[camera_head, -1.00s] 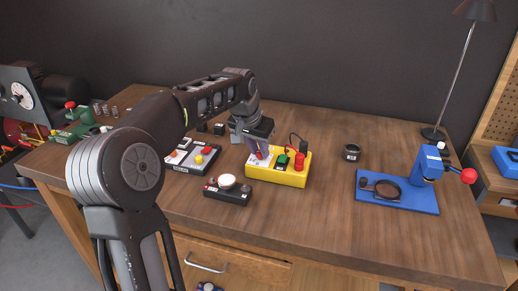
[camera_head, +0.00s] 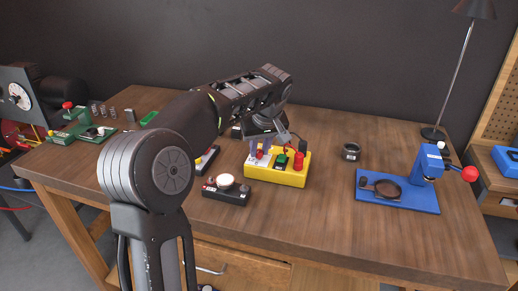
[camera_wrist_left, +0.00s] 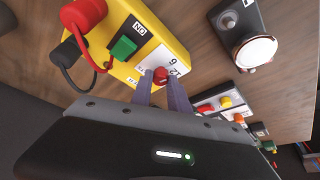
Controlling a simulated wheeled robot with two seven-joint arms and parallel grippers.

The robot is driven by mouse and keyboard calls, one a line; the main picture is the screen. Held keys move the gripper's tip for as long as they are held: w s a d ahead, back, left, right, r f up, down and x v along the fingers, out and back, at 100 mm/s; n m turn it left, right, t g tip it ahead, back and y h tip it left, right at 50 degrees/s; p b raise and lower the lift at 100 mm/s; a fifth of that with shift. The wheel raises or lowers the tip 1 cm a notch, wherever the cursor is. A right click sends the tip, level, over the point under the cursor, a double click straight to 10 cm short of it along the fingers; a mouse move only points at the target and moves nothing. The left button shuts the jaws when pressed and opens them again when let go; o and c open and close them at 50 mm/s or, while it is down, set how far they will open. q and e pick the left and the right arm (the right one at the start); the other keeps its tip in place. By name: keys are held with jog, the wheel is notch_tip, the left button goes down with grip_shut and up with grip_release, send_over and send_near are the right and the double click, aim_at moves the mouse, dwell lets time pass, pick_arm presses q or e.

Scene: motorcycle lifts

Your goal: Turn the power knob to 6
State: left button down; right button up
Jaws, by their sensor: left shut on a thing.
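The yellow power box (camera_head: 293,178) sits on the wooden workbench. The small red power knob (camera_wrist_left: 161,74) is at the box's end, beside a white label with numbers; a 6 and a 12 can be made out. My left gripper (camera_wrist_left: 162,86) is shut on this knob, its two fingers on either side of it. In the head view the left gripper (camera_head: 258,152) reaches the box from behind. The knob's exact pointing direction is hard to read. My right gripper is not in view.
A black box with a white round button (camera_head: 225,181) stands just in front. A grey panel with coloured buttons (camera_head: 207,160) is partly hidden by my arm. A dark ring (camera_head: 351,152) and a blue stand (camera_head: 399,196) are to the right.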

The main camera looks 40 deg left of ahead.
pick_arm(q)
jog(key=shift+n+g, duration=0.4)
jog(key=shift+n, duration=0.7)
jog(key=shift+y, duration=0.3)
jog(key=c, duration=1.3)
grip_release()
jog(key=shift+o, duration=0.2)
jog(key=shift+d, duration=0.1)
jog(key=p+v, duration=0.1)
jog(key=v, duration=0.6)
jog(key=shift+r, duration=0.45)
